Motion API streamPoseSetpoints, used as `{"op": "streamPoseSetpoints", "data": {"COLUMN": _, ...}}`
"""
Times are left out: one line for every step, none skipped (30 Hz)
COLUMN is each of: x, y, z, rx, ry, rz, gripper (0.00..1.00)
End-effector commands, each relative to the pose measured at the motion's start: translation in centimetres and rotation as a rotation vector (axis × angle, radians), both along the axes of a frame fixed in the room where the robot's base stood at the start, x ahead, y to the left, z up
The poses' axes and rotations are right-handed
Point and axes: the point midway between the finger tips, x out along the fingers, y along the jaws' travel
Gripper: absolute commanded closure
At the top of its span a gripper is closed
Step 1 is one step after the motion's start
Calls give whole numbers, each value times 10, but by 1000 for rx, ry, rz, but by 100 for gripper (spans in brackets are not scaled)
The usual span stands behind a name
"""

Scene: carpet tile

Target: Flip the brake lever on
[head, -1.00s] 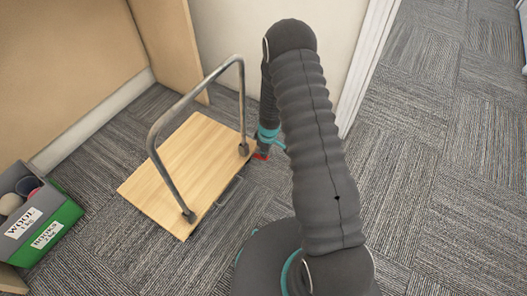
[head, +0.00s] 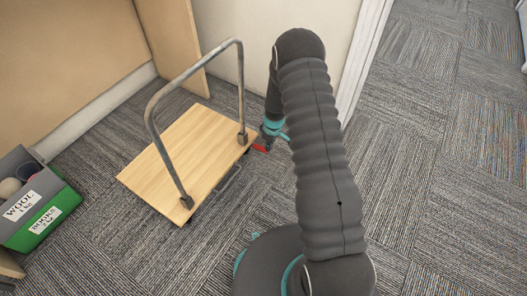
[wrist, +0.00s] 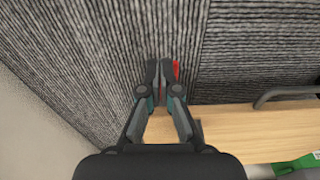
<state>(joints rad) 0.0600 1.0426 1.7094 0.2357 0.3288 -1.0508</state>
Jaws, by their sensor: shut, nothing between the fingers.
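The brake lever (head: 261,148) is a small red piece at the right corner of a flat wooden cart (head: 165,165) with a grey metal handle. My gripper (head: 268,142) is low beside that corner, partly hidden by its own wrist in the head view. In the wrist view, my gripper (wrist: 159,66) has its two fingers together with nothing held between them. The red lever (wrist: 176,70) shows just right of the fingertips, very close; whether they touch I cannot tell. Most of the lever is hidden behind the fingers.
The cart's metal handle (head: 160,95) arches above the deck. A wooden panel and a wall (head: 270,20) stand close behind the cart. Bins labelled WOOL (head: 20,205) and BOOKS (head: 45,219) are at the left. Open carpet (head: 450,150) lies to the right.

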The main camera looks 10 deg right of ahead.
Motion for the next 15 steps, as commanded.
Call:
{"op": "streamPoseSetpoints", "data": {"x": -1, "y": 2, "z": -11, "rx": 0, "ry": 0, "rz": 5, "gripper": 100}}
{"op": "streamPoseSetpoints", "data": {"x": -1, "y": 4, "z": -13, "rx": 0, "ry": 0, "rz": 9, "gripper": 100}}
{"op": "streamPoseSetpoints", "data": {"x": -2, "y": 7, "z": -16, "rx": 0, "ry": 0, "rz": 14, "gripper": 100}}
{"op": "streamPoseSetpoints", "data": {"x": -2, "y": 8, "z": -17, "rx": -1, "ry": -1, "rz": 18, "gripper": 100}}
{"op": "streamPoseSetpoints", "data": {"x": -3, "y": 10, "z": -19, "rx": 0, "ry": -2, "rz": 21, "gripper": 100}}
{"op": "streamPoseSetpoints", "data": {"x": -3, "y": 11, "z": -22, "rx": 0, "ry": 0, "rz": 24, "gripper": 100}}
{"op": "streamPoseSetpoints", "data": {"x": -4, "y": 12, "z": -23, "rx": 0, "ry": 0, "rz": 26, "gripper": 100}}
{"op": "streamPoseSetpoints", "data": {"x": -4, "y": 13, "z": -25, "rx": -1, "ry": -1, "rz": 27, "gripper": 100}}
{"op": "streamPoseSetpoints", "data": {"x": -5, "y": 13, "z": -27, "rx": 0, "ry": 0, "rz": 29, "gripper": 100}}
{"op": "streamPoseSetpoints", "data": {"x": -5, "y": 13, "z": -23, "rx": 0, "ry": 0, "rz": 30, "gripper": 100}}
{"op": "streamPoseSetpoints", "data": {"x": -5, "y": 13, "z": -21, "rx": 0, "ry": 0, "rz": 30, "gripper": 100}}
{"op": "streamPoseSetpoints", "data": {"x": -5, "y": 13, "z": -21, "rx": 0, "ry": 0, "rz": 30, "gripper": 100}}
{"op": "streamPoseSetpoints", "data": {"x": -5, "y": 14, "z": -20, "rx": 0, "ry": 0, "rz": 30, "gripper": 100}}
{"op": "streamPoseSetpoints", "data": {"x": -5, "y": 13, "z": -20, "rx": 0, "ry": 0, "rz": 30, "gripper": 100}}
{"op": "streamPoseSetpoints", "data": {"x": -5, "y": 13, "z": -20, "rx": 0, "ry": 0, "rz": 29, "gripper": 100}}
